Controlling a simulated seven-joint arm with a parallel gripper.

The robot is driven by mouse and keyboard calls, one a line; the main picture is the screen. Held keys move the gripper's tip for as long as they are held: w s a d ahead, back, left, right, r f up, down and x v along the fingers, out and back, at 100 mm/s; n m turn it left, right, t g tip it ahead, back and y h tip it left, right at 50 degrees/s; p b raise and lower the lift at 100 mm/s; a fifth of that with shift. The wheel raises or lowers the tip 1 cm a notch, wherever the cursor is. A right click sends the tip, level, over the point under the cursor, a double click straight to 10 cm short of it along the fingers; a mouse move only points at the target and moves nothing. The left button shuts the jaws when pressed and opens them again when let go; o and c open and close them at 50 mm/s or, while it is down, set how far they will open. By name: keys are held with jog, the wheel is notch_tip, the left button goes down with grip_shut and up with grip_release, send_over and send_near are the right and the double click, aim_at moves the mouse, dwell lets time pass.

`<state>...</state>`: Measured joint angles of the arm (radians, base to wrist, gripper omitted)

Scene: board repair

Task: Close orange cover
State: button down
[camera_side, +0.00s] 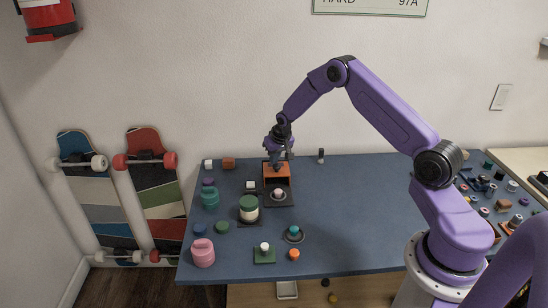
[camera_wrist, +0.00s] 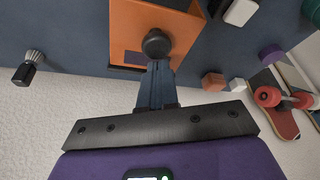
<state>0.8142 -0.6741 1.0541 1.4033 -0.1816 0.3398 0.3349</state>
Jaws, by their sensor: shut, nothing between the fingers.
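The orange cover (camera_side: 277,169) stands at the back middle of the table, on a dark base (camera_side: 285,202). A small pale pink round part (camera_side: 278,193) sits on the base in front of the cover. In the wrist view the orange cover (camera_wrist: 190,22) is at the top, with a round dark knob (camera_wrist: 156,42) near its edge. My gripper (camera_side: 277,161) is at the top of the cover; its fingers (camera_wrist: 156,66) are together and empty, with the tips right at the knob. I cannot tell whether they touch it.
A brown block (camera_side: 229,163) and a white cube (camera_side: 208,164) lie back left. A shaving-brush-like item (camera_wrist: 26,68) stands to the other side.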

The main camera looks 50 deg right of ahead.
jog(key=shift+s+a, duration=1.75)
jog(key=shift+s, duration=0.05)
jog(key=shift+w+d+r, duration=0.1)
jog(key=shift+w+d, duration=0.1)
jog(key=shift+w, duration=0.35)
jog(key=shift+w+d+r, duration=0.15)
jog(key=shift+w, duration=0.4)
jog(key=shift+w+d+r, duration=0.1)
jog(key=shift+w+d, duration=0.1)
jog(key=shift+w, duration=0.35)
jog(key=shift+w+r, duration=0.25)
jog(key=v, duration=0.9)
jog(key=shift+s+r, duration=0.2)
jog(key=shift+r, duration=0.05)
jog(key=shift+f, duration=0.1)
send_over(272, 174)
jog(key=w, duration=0.2)
jog(key=f, duration=0.9)
jog(key=shift+s+d+f, duration=0.1)
jog(key=shift+d, duration=0.25)
jog(key=shift+s+a+f, duration=0.15)
jog(key=shift+s+a, duration=0.05)
jog(key=shift+s, duration=0.4)
jog(key=shift+s+a+f, duration=0.15)
jog(key=shift+s+a, duration=0.05)
jog(key=shift+s, duration=0.45)
jog(key=shift+s+a+f, duration=0.15)
jog(key=shift+s+a, duration=0.05)
jog(key=shift+s, duration=0.4)
